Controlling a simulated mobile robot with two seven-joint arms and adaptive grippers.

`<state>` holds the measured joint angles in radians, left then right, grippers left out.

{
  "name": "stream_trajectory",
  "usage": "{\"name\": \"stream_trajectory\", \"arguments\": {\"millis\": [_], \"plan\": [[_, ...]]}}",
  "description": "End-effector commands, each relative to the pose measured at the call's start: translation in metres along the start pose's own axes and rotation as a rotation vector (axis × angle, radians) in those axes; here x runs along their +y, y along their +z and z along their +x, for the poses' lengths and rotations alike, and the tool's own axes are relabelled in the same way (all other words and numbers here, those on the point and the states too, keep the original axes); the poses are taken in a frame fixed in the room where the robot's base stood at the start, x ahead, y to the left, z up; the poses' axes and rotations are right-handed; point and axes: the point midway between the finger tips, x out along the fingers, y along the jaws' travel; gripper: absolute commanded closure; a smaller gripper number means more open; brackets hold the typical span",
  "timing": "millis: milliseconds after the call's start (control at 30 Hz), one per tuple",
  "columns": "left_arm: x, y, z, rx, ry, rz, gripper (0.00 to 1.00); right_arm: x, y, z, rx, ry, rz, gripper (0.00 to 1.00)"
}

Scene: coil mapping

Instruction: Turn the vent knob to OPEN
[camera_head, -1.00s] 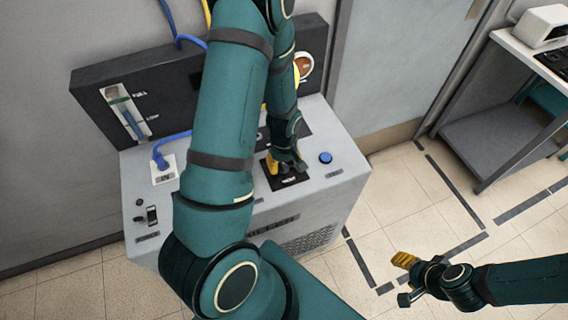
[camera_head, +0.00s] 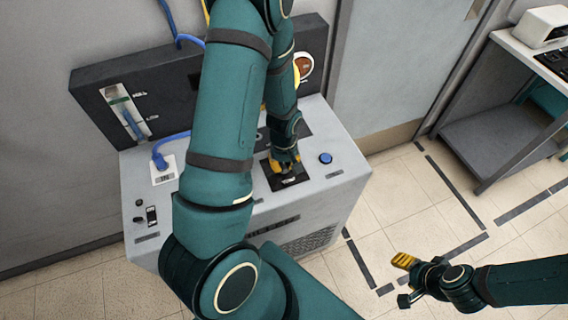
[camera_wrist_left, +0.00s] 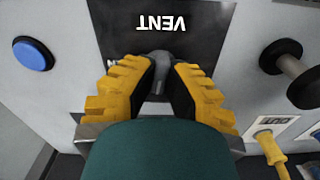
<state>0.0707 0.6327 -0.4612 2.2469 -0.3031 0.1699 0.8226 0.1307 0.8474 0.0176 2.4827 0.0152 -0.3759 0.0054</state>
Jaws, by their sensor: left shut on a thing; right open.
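The vent knob (camera_wrist_left: 158,64) is a dark grey knob on a black plate (camera_wrist_left: 110,25) marked VENT, which reads upside down in the left wrist view. In the head view the plate (camera_head: 303,180) lies on the grey machine's top. My left gripper (camera_head: 285,168) points down over the plate. In the left wrist view its yellow-padded fingers (camera_wrist_left: 160,72) are closed on both sides of the knob. The fingers cover much of the knob and any OPEN mark, so its setting cannot be read. My right gripper (camera_head: 405,280) is open and empty over the floor at the lower right.
A blue button (camera_head: 325,158) sits right of the plate. A blue-hosed fitting (camera_head: 160,162) and small switches (camera_head: 151,215) are at the machine's left. A dark upright panel (camera_head: 170,90) stands behind. A grey shelf table (camera_head: 505,125) is at right. The floor between is clear.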

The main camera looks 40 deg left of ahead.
Motion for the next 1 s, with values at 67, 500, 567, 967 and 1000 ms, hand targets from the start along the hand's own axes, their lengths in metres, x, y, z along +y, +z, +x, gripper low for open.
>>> {"name": "stream_trajectory", "arguments": {"millis": [67,500,567,967,1000], "plan": [[0.000,0.001,0.002,-0.003,-0.002,0.060,1.00,0.001,0.000,0.003,0.000,0.001,0.000,0.48],[0.000,0.002,0.002,-0.004,-0.001,0.471,1.00,0.004,0.003,0.013,-0.003,0.002,-0.001,0.48],[-0.001,0.002,0.002,-0.004,-0.001,0.527,1.00,0.005,0.004,0.014,-0.005,0.001,-0.001,0.48],[-0.001,0.002,0.002,-0.005,-0.001,0.906,1.00,0.007,0.007,0.021,-0.012,0.000,-0.004,0.48],[-0.001,0.002,0.002,-0.005,-0.001,0.945,1.00,0.008,0.007,0.021,-0.013,0.000,-0.004,0.48]]}}
